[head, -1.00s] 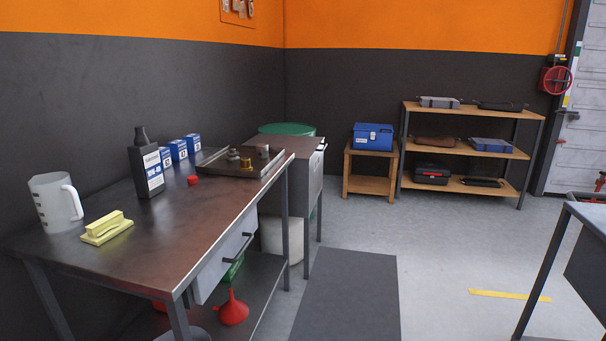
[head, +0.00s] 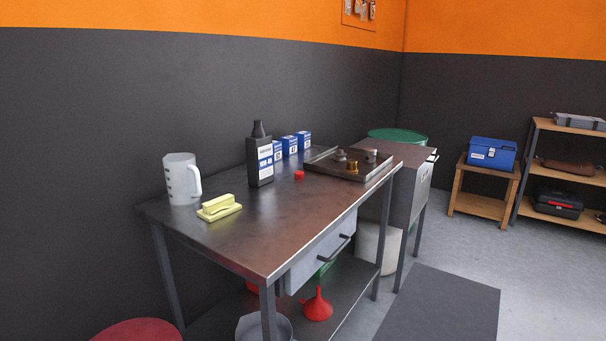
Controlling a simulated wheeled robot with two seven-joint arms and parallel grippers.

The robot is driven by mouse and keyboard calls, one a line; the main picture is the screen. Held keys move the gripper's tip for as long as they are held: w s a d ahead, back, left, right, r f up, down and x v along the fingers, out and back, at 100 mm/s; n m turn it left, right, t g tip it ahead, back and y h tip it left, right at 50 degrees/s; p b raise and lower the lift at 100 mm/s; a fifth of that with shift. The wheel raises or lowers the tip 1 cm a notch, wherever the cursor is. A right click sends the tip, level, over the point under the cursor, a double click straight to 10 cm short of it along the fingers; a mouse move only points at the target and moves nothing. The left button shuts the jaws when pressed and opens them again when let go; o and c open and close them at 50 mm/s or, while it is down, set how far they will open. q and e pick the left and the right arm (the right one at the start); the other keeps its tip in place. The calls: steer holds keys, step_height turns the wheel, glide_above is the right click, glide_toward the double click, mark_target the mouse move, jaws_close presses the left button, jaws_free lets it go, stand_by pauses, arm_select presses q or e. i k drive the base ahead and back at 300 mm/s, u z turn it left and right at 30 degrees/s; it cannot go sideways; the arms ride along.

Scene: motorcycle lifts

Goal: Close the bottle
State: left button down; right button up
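A dark grey bottle (head: 259,158) with a white and blue label stands upright on the metal workbench (head: 250,236). Its neck narrows to a dark top; I cannot tell from here whether that top is open. A small red cap (head: 299,175) lies on the bench just right of the bottle, apart from it. Neither of my grippers is in view.
A white measuring jug (head: 182,179) and a yellow brush-like block (head: 218,208) are left of the bottle. Blue-white boxes (head: 289,146) stand behind it. A metal tray (head: 371,167) with small parts is to the right. A red round seat (head: 138,331) is at front left.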

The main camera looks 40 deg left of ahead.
mark_target(259, 153)
steer(key=i, duration=2.9)
steer(key=u, duration=3.4)
